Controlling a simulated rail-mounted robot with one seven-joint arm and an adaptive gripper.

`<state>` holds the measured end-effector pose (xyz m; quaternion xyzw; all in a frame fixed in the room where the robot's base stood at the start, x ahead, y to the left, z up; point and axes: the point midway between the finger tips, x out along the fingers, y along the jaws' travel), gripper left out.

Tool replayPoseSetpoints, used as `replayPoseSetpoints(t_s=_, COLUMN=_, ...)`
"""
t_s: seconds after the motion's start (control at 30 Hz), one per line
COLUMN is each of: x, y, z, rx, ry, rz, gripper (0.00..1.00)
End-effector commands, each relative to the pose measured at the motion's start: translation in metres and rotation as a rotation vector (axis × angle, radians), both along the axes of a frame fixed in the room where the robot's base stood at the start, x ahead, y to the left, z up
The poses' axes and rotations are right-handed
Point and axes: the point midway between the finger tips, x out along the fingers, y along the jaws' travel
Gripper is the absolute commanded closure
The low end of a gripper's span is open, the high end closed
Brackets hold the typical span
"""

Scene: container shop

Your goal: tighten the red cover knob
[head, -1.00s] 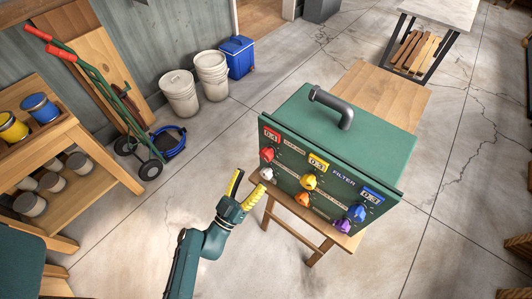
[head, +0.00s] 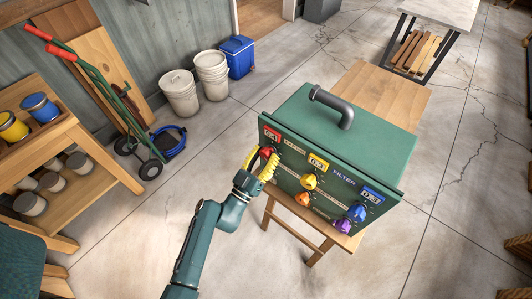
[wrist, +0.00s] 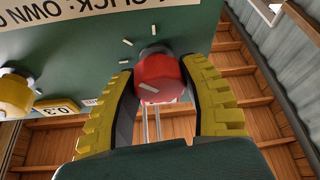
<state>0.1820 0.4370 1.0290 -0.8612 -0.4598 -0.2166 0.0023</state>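The red knob (head: 266,151) is at the upper left of the green filter box's front panel (head: 328,190). In the wrist view the round red knob (wrist: 160,78) sits between my two yellow-ribbed fingers, with a pale mark on its face. My gripper (head: 264,160) is at the panel, its fingers on either side of the knob. In the wrist view the dark inner pads of my gripper (wrist: 158,85) are very close to the knob's sides. I cannot tell whether they press on it. My gripper partly hides the red knob and covers the white knob's place in the head view.
Yellow (head: 309,181), orange (head: 303,199), purple (head: 343,226) and blue (head: 357,212) knobs lie to the right on the panel. The box stands on a wooden table (head: 382,92).

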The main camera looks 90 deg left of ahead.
Motion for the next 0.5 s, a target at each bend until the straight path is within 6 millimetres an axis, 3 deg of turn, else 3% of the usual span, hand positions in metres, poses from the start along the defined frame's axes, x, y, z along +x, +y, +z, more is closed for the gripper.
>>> replayPoseSetpoints(t_s=0.03, x=0.0000, y=0.0000, z=0.0000, rx=0.000, ry=0.000, rz=0.000, gripper=0.78)
replayPoseSetpoints(t_s=0.1, x=0.0000, y=0.0000, z=0.0001, rx=0.000, ry=0.000, rz=0.000, gripper=0.92)
replayPoseSetpoints(t_s=0.5, x=-0.0001, y=0.0002, z=0.0008, rx=0.023, ry=0.030, rz=0.001, gripper=0.92)
